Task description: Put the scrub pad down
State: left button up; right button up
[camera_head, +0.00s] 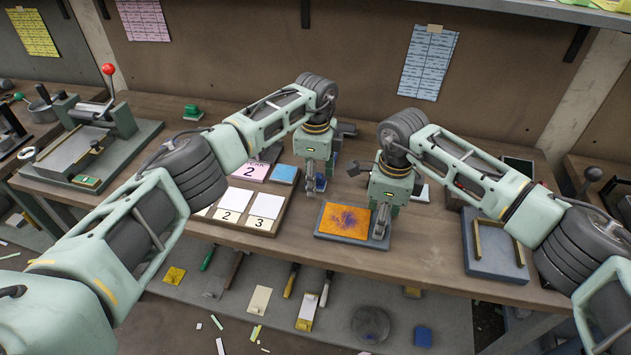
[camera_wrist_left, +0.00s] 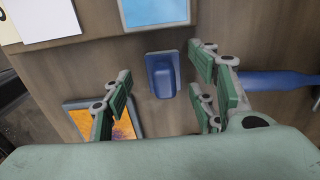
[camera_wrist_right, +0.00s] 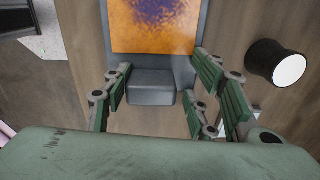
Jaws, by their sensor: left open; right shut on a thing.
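The blue scrub pad (camera_wrist_left: 163,76) with its raised grip lies on the wooden bench in the left wrist view. In the head view it shows as a blue patch (camera_head: 320,182) partly behind my left gripper. My left gripper (camera_head: 316,191) is open, its fingers apart around and above the pad, not visibly touching it. My right gripper (camera_head: 381,223) is shut on the grey end tab (camera_wrist_right: 151,86) of a grey holder. The holder carries an orange plate (camera_head: 342,220) with a dark purple stain, also in the right wrist view (camera_wrist_right: 155,25).
Numbered white cards (camera_head: 265,205) and a light blue tile (camera_head: 285,174) lie on a board left of the pad. A blue bottle-like object (camera_wrist_left: 275,82) lies right of it. A grey tray (camera_head: 497,251) stands at the right. The bench's front edge is close.

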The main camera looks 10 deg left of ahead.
pick_arm(q)
jog(key=shift+f, duration=0.2)
jog(key=shift+c, duration=0.4)
jog(key=c, duration=1.2)
jog(key=shift+o, duration=0.2)
jog(key=shift+r, duration=0.1)
notch_tip(320, 180, up, 10)
jog(key=shift+f, duration=0.1)
